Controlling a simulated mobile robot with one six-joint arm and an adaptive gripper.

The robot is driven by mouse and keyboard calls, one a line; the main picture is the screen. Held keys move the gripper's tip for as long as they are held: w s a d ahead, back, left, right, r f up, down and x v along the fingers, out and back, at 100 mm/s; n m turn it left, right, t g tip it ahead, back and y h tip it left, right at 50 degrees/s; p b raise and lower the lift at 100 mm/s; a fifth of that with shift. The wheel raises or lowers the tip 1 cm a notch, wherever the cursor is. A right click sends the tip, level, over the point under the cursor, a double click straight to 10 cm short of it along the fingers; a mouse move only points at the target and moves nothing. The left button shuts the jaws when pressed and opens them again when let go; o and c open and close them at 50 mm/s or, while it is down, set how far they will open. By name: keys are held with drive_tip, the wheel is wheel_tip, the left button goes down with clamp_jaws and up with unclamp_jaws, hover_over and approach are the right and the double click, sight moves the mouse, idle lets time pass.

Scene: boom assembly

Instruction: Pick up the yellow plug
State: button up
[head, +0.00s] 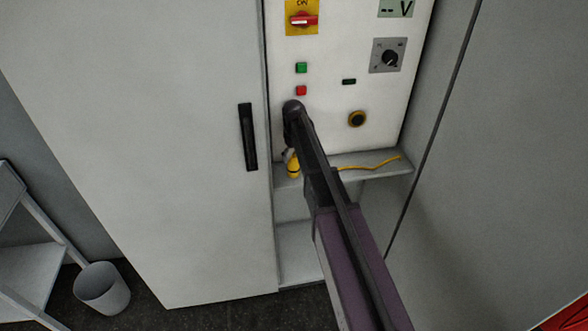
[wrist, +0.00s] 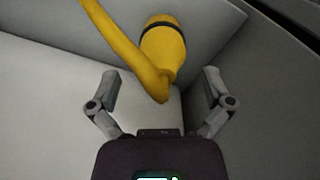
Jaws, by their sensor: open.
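The yellow plug (head: 293,168) stands on a narrow grey shelf under the control panel, partly hidden by my arm. In the wrist view the plug (wrist: 162,45) has a dark band, and its thick yellow cable crosses in front of it. My gripper (wrist: 162,82) is open, with its two fingers spread apart. The plug lies ahead of the fingers, roughly centred between them, and the gripper holds nothing. In the head view my arm hides most of the gripper.
The yellow cable (head: 372,165) runs right along the shelf (head: 345,161). The panel above has a round socket (head: 357,119), a dial (head: 388,56), buttons and a red switch (head: 304,20). A cabinet door (head: 160,130) with a black handle (head: 248,137) is on the left.

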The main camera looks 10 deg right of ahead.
sight(293, 164)
drive_tip(key=shift+a+f+b, duration=0.15)
drive_tip(key=shift+f+b, duration=1.8)
drive_tip(key=shift+f, duration=0.25)
drive_tip(key=c, duration=1.3)
drive_tip(key=shift+r, duration=0.25)
wheel_tip(293, 164, up, 4)
drive_tip(key=p, duration=0.4)
drive_tip(key=shift+f, duration=0.15)
drive_tip(key=s+d, duration=0.1)
drive_tip(key=s, duration=0.4)
drive_tip(key=s+d, duration=0.1)
drive_tip(key=s, duration=0.4)
drive_tip(key=s+d+p, duration=0.1)
drive_tip(key=s, duration=0.4)
drive_tip(key=shift+s+d+r, duration=0.15)
drive_tip(key=shift+s+r, duration=0.25)
